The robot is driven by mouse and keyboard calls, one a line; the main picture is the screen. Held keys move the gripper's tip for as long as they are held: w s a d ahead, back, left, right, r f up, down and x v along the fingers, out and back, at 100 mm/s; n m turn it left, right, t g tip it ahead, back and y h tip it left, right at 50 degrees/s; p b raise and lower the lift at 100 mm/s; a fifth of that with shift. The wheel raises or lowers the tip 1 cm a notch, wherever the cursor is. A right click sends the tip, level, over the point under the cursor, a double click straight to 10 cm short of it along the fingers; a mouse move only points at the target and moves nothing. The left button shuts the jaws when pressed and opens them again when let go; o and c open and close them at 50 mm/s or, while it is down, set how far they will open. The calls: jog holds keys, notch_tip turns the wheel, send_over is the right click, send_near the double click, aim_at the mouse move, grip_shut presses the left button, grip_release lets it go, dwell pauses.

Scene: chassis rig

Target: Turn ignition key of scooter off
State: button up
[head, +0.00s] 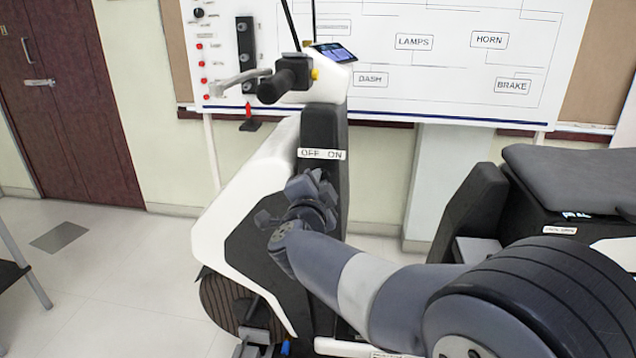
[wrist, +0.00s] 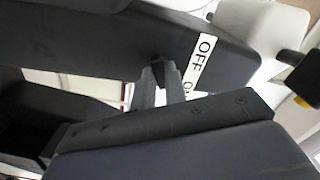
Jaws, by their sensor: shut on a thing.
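The scooter (head: 232,190) stands upright, with a white front shield and a dark inner panel (head: 322,127). A white OFF–ON label (head: 321,154) is on that panel; OFF is at the left. My gripper (head: 318,183) is at the panel just below the label and hides the key in the head view. In the wrist view my gripper (wrist: 161,80) is shut on the small dark ignition key (wrist: 157,66), close beside the label (wrist: 203,52). The key's exact angle cannot be told.
The handlebar grip (head: 283,83) and a small dash screen (head: 333,53) are above the panel. The dark seat (head: 575,172) is at the right. A white wiring board (head: 440,60) stands behind. Open floor (head: 110,270) lies at the left.

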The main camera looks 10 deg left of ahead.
grip_shut()
jog(key=shift+r+n+p, duration=0.1)
jog(key=shift+n+p, duration=0.3)
jog(key=shift+p, duration=0.2)
jog(key=shift+n+p, duration=5.3)
jog(key=shift+n, duration=0.3)
jog(key=o, duration=0.6)
grip_release()
